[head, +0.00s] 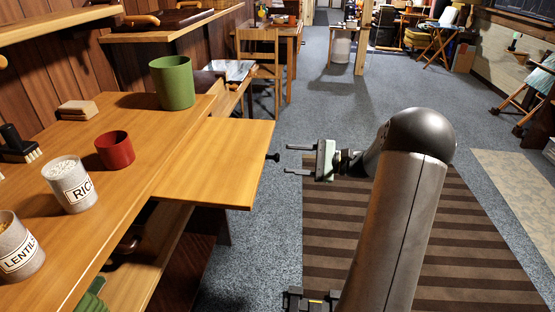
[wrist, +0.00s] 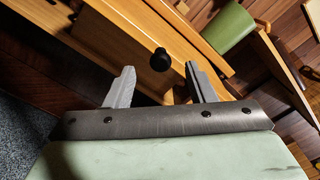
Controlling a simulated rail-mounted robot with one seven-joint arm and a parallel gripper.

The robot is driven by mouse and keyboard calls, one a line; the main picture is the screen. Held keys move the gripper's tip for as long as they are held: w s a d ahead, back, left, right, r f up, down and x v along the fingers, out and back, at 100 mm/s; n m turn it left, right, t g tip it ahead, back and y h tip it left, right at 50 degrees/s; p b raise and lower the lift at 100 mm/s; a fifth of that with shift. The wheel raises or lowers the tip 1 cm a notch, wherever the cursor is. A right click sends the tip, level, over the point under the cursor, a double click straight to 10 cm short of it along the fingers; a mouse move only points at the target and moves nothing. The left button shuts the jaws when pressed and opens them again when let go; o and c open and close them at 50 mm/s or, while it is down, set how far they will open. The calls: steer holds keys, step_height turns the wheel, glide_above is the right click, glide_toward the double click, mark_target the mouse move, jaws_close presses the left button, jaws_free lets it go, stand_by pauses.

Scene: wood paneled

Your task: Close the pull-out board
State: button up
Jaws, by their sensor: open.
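The pull-out board (head: 225,160) is a flat wooden leaf sticking out to the right from under the wooden counter (head: 150,150). A small black knob (head: 272,157) sits on its outer edge. My gripper (head: 287,159) is open and empty, just right of the knob and apart from it, with its fingers pointing left. In the wrist view the knob (wrist: 160,60) shows ahead, between and beyond the open fingertips (wrist: 160,80). The board's front edge (wrist: 120,45) is behind the knob there.
On the counter stand a green cup (head: 173,82), a red cup (head: 115,150), a RICE jar (head: 70,184), a LENTILS jar (head: 18,250) and a brush (head: 17,145). A chair (head: 258,60) stands behind. The floor right of the board is clear, with a striped rug (head: 330,230).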

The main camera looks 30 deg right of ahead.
mark_target(276, 157)
steer(key=x, duration=0.5)
jaws_close()
steer(key=shift+w+a, duration=0.15)
